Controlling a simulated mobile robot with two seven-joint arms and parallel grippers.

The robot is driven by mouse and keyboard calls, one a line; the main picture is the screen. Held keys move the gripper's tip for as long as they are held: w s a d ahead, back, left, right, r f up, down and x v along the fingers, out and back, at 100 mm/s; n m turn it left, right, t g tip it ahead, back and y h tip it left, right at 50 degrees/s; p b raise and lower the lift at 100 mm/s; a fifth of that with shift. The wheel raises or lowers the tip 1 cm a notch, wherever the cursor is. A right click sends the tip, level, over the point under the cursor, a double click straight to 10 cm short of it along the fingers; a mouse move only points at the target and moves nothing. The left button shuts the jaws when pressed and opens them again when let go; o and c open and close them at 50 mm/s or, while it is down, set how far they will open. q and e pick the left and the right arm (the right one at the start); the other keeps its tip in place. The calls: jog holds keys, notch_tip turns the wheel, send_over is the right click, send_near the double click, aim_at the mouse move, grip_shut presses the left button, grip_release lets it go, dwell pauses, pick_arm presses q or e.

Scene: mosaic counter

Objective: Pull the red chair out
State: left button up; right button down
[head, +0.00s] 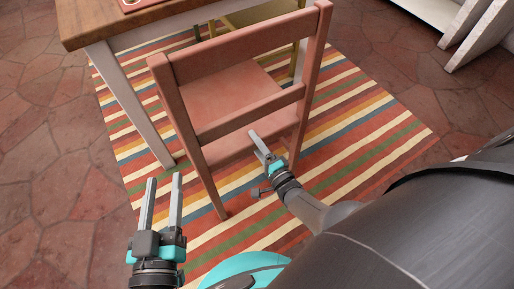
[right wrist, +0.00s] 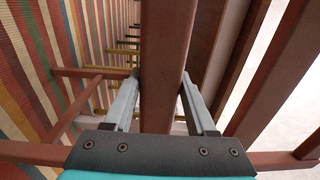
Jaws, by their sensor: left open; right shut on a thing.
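The red chair (head: 237,47) stands upright on the striped rug, its back towards me and its seat (head: 215,92) facing the table. My right gripper (head: 258,140) is at the lower part of the chair's back. In the right wrist view its two fingers (right wrist: 158,82) are on either side of a reddish-brown chair bar (right wrist: 163,45), shut on it. The exact contact is partly hidden. My left gripper (head: 164,180) is open and empty, to the left of the chair and apart from it.
A wooden-topped table (head: 95,22) with pale legs stands at the upper left, beyond the chair. A yellow-green chair (head: 262,14) is behind. The striped rug (head: 365,120) is bare right of the chair. A white piece of furniture (head: 480,35) stands at the upper right.

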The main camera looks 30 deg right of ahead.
jog(key=shift+w+f+b, duration=0.3)
jog(key=shift+b, duration=0.3)
jog(key=shift+c, duration=2.4)
grip_release()
jog(key=o, duration=0.3)
jog(key=shift+s+f, duration=0.15)
jog(key=shift+f, duration=0.05)
jog(key=s+p, duration=0.1)
jog(key=s, duration=0.7)
jog(key=s+p, duration=0.1)
jog(key=s, duration=0.3)
jog(key=shift+d+p, duration=0.3)
jog(key=shift+d, duration=0.1)
jog(key=shift+r, duration=0.1)
